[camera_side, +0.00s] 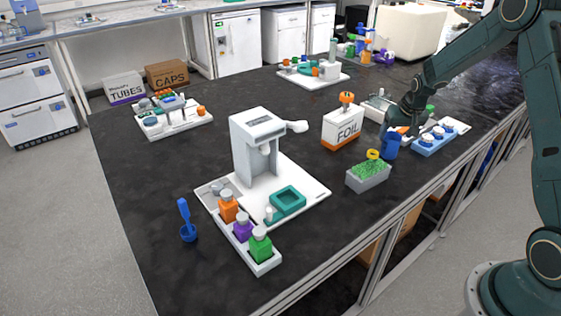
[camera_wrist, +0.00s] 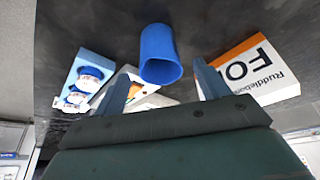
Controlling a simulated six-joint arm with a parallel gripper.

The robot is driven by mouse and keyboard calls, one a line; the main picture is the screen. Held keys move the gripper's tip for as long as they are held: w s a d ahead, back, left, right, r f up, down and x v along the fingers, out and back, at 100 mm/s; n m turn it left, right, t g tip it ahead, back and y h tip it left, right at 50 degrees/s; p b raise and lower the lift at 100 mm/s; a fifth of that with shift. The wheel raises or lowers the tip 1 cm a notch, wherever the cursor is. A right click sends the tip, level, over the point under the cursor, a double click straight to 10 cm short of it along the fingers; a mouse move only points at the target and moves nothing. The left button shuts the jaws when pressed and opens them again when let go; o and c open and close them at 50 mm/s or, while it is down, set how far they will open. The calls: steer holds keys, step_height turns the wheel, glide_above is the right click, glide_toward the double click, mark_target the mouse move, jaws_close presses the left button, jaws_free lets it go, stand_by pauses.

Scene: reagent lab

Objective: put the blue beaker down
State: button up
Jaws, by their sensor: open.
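The blue beaker (camera_side: 390,146) stands upright on the black table at the right, between the foil box and the blue rack. In the wrist view the blue beaker (camera_wrist: 160,54) shows just beyond the fingertips, its open mouth facing the camera. My gripper (camera_side: 397,128) is close by the beaker in the side view. In the wrist view my gripper (camera_wrist: 162,82) has its two fingers spread wide, with a gap on both sides of the beaker. Nothing is held between them.
The white and orange foil box (camera_side: 342,129) stands left of the beaker. A blue rack with white-capped jars (camera_side: 433,138) lies to the right. A grey box with green filling (camera_side: 368,177) sits in front, near the table edge. The dark table left of the foil box has free room.

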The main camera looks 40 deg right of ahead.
steer(key=shift+v, duration=2.6)
steer(key=s+a+r+n+t+y, duration=0.1)
steer(key=s+a+r+n, duration=0.1)
steer(key=s+a+r, duration=0.5)
steer(key=s+a+r+n, duration=0.1)
steer(key=s+a+r, duration=0.2)
steer(key=a+r, duration=0.6)
steer(key=s+a+n+y, duration=0.1)
steer(key=s+a+n, duration=0.1)
steer(key=s+a, duration=0.3)
steer(key=s+a+r+n, duration=0.1)
steer(key=s+a, duration=0.5)
steer(key=s, duration=0.5)
steer(key=shift+s+n+t+y, duration=0.4)
